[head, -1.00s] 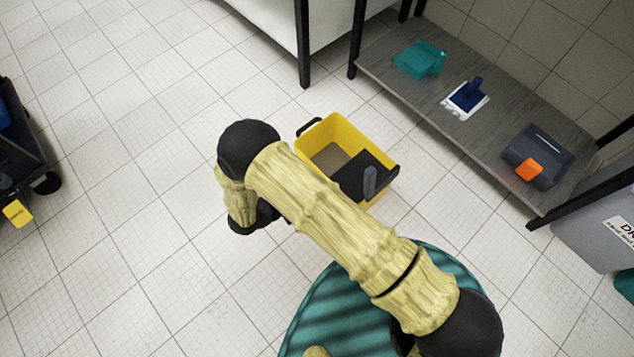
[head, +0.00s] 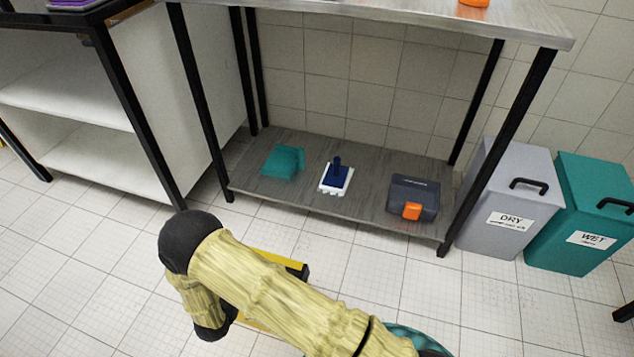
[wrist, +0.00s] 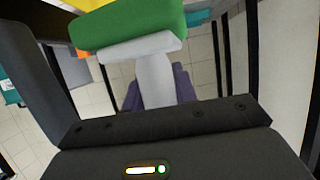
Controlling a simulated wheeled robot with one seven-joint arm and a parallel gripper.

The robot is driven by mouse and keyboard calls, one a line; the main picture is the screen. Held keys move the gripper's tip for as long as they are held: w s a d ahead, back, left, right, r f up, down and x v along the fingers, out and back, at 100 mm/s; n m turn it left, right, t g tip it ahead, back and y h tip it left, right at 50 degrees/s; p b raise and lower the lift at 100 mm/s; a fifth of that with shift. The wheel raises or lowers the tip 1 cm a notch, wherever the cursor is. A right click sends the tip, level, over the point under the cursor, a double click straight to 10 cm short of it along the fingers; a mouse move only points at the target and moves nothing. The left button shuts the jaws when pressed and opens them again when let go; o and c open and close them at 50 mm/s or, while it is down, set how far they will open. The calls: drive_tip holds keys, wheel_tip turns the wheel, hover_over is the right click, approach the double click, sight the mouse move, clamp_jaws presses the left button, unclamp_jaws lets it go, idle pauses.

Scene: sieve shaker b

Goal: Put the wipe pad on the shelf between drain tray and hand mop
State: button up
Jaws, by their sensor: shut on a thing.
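The lower shelf (head: 375,205) of the metal table bears a teal tray (head: 282,161), apparently the drain tray, at its left. To its right is a white pad with an upright blue handle (head: 336,176), apparently the hand mop. A short bare strip of shelf lies between them. In the wrist view my gripper (wrist: 130,45) is shut on a green block with white and pale grey parts, apparently the wipe pad (wrist: 130,28). In the head view my arm hides the jaws and the held thing. My gripper is away from the shelf, in front of it.
A dark grey box with an orange latch (head: 413,198) stands at the shelf's right. Black table legs (head: 203,100) frame the shelf. A yellow bucket (head: 283,262) on the floor is mostly hidden behind my arm. Grey (head: 510,195) and teal (head: 588,215) bins stand right.

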drive_tip(key=w+d+r+n+y+p, duration=0.2)
drive_tip(key=w+d+r+p, duration=0.35)
drive_tip(key=w+d, duration=0.7)
drive_tip(key=d+r+y, duration=0.1)
drive_tip(key=d+r, duration=0.1)
drive_tip(key=d, duration=0.3)
drive_tip(key=w+d+r+n+y+p, duration=0.1)
drive_tip(key=d+r, duration=0.2)
drive_tip(key=d, duration=0.3)
drive_tip(key=d+r+n+t+y+p, duration=0.1)
drive_tip(key=d+r, duration=0.1)
drive_tip(key=d, duration=0.3)
drive_tip(key=shift+w+d+r, duration=0.15)
drive_tip(key=shift+w+r, duration=0.1)
